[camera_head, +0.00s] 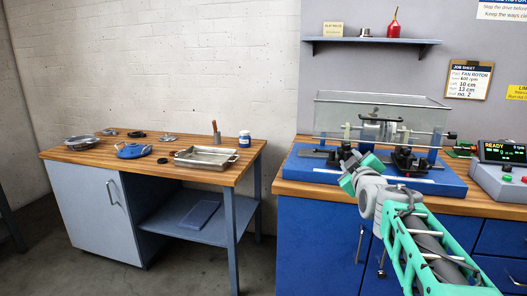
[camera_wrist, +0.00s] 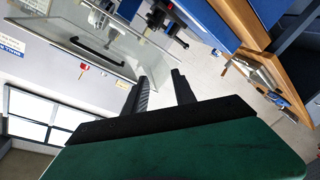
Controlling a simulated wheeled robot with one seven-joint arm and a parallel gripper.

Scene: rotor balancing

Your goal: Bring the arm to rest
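My arm (camera_head: 425,250) reaches up from the lower right in the head view, in front of the blue bench. My gripper (camera_head: 348,168) is at its end, close to the front edge of the blue balancing machine (camera_head: 440,183). In the wrist view my gripper (camera_wrist: 161,76) shows two dark fingers standing apart with nothing between them. Whether the gripper touches the machine cannot be told. A rotor (camera_head: 371,130) sits on a shaft across the machine, under a raised clear guard (camera_head: 410,112). The arm partly hides the machine's front.
A control box (camera_head: 495,180) reading READY stands to the right. A shelf (camera_head: 372,41) hangs above the machine. Open floor lies between table and bench.

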